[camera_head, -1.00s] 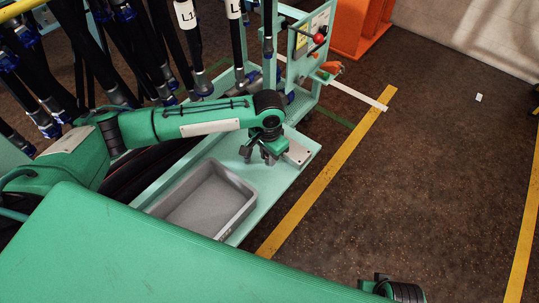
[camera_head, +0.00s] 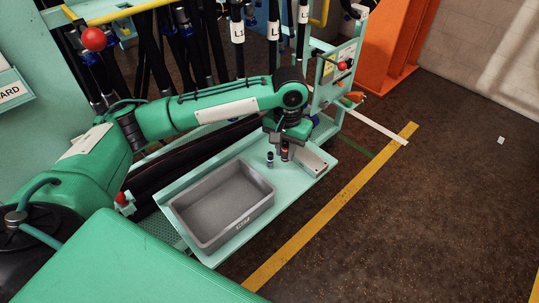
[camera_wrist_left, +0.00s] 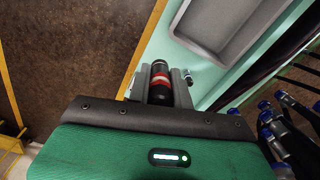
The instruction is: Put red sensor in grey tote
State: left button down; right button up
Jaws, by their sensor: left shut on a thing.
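The grey tote (camera_head: 212,234) sits empty on the pale green shelf in the head view; part of it shows in the left wrist view (camera_wrist_left: 190,40). My left gripper (camera_head: 284,157) is beyond the tote's far right corner, pointing down. It is shut on the red sensor (camera_wrist_left: 160,78), a dark cylinder with a red and white band, which also shows between the fingers in the head view (camera_head: 285,152). Whether the sensor's lower end touches the shelf is unclear. My right gripper is out of view.
A second small dark sensor with a pale band (camera_head: 270,160) stands on the shelf (camera_head: 208,258), left of my gripper. A grey box (camera_head: 314,163) lies to the right. Hanging black hoses (camera_head: 190,50) and a control panel (camera_head: 337,66) stand behind. The tote's inside is clear.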

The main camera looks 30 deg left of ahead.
aim_at(247, 194)
jog(key=i+l+u, duration=0.15)
jog(key=u, duration=0.25)
jog(key=i+l+u, duration=0.25)
jog(key=u, duration=0.15)
jog(key=i+l+u, duration=0.2)
jog(key=u, duration=0.2)
